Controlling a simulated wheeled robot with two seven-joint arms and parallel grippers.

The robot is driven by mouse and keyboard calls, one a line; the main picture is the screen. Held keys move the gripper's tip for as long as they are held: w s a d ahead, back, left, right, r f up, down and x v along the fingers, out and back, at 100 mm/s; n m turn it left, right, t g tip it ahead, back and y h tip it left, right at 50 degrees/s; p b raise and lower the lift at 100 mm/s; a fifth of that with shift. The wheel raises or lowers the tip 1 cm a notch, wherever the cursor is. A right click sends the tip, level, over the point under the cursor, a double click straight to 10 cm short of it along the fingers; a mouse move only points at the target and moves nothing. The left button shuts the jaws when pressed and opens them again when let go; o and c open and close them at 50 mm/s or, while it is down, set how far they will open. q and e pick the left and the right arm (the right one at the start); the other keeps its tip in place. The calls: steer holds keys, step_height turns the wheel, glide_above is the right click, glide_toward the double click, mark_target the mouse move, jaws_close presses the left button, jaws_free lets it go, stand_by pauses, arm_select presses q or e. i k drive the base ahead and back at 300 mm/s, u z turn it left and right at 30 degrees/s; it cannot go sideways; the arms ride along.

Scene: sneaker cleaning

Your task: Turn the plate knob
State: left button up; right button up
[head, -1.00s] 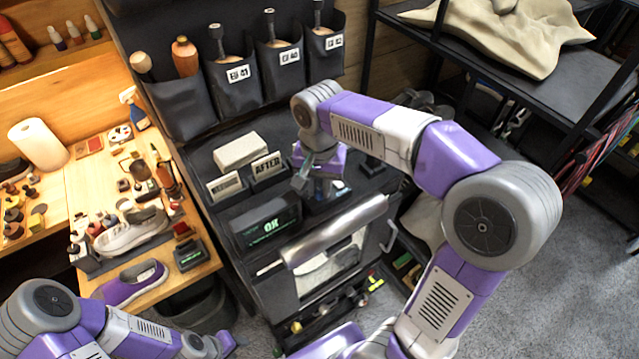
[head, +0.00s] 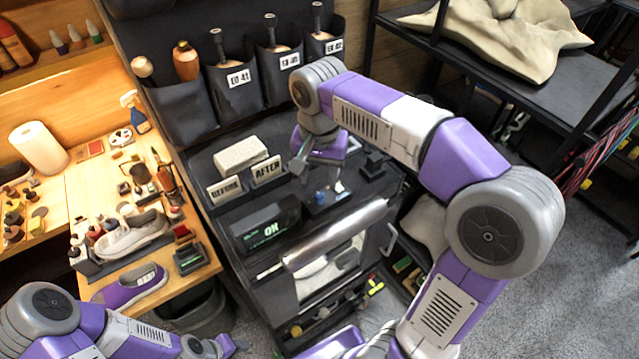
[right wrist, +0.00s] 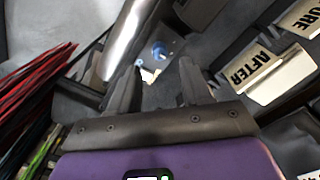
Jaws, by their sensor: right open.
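The plate knob (head: 320,197) is a small blue knob on a light metal plate, on top of the dark cabinet to the right of the OK display. It also shows in the right wrist view (right wrist: 161,50), just beyond the fingertips. My right gripper (head: 319,178) is open and empty above the knob, its fingers spread to either side. In the right wrist view the gripper (right wrist: 160,66) has a clear gap between its fingers, and the knob lies beyond that gap, apart from both. My left gripper (head: 231,343) is low at the left; its jaws are too small to read.
The OK display (head: 268,226) stands left of the knob. BEFORE and AFTER signs (head: 267,170) stand behind it, near a pale block (head: 240,153). A shiny metal cylinder (head: 335,236) runs along the cabinet front. A workbench with shoes (head: 130,236) is at left.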

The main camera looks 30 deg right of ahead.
mark_target(323, 313)
steer(key=k, duration=1)
